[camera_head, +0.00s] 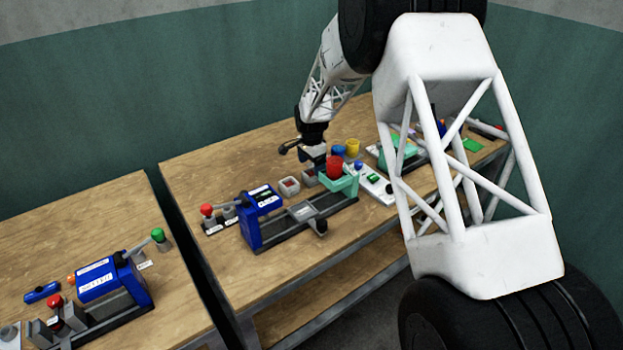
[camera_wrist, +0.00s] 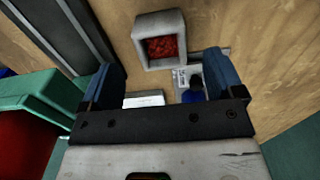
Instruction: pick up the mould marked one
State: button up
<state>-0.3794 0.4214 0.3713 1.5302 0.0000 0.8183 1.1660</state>
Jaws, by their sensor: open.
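A square grey mould (camera_wrist: 137,27) filled with red granules stands just beyond my fingertips in the wrist view. My gripper (camera_wrist: 161,64) is open, with its two blue fingers apart and nothing clasped between them. In the head view, two small grey moulds with red contents, a left one (camera_head: 289,187) and a right one (camera_head: 309,177), stand on the bench. My gripper (camera_head: 314,154) is above and close to the right one there, partly covering that area. I cannot read a number on either mould.
A blue press (camera_head: 250,235) with a grey rail (camera_head: 335,206) and a green end holding a red cup (camera_head: 334,166) stands beside the moulds. A yellow cup (camera_head: 352,147) and a white control box (camera_head: 376,189) are to the right. Bare wood (camera_head: 235,165) lies behind.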

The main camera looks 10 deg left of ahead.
aim_at(312, 175)
jog(key=shift+w+f, duration=0.15)
jog(key=shift+f, duration=2.5)
jog(key=c, duration=1.2)
jog(key=shift+r, duration=0.2)
notch_tip(312, 175, up, 10)
jog(key=shift+f, duration=0.1)
